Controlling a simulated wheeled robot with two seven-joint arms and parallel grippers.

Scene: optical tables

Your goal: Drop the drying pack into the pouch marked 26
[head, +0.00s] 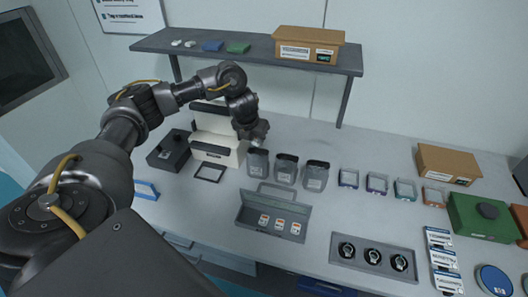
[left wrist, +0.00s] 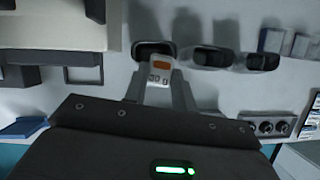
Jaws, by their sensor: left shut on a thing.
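My left gripper (head: 258,140) is shut on a small white drying pack with an orange patch, which shows in the left wrist view (left wrist: 159,72). The gripper is above the leftmost grey pouch (head: 258,164); in the left wrist view the pack overlaps that pouch's dark open mouth (left wrist: 152,47). The middle pouch (head: 286,172) and the right pouch (head: 316,178) stand in the same row, also with dark mouths. The number 26 is too small to read on any pouch. My right gripper is not in view.
A grey open case (head: 250,217) in front holds several orange-marked packs. A white machine (head: 218,140) stands left of the pouches. Small coloured trays (head: 377,186) are to the right, and a grey tray with round dials (head: 340,266) lies in front. A shelf (head: 200,46) runs behind.

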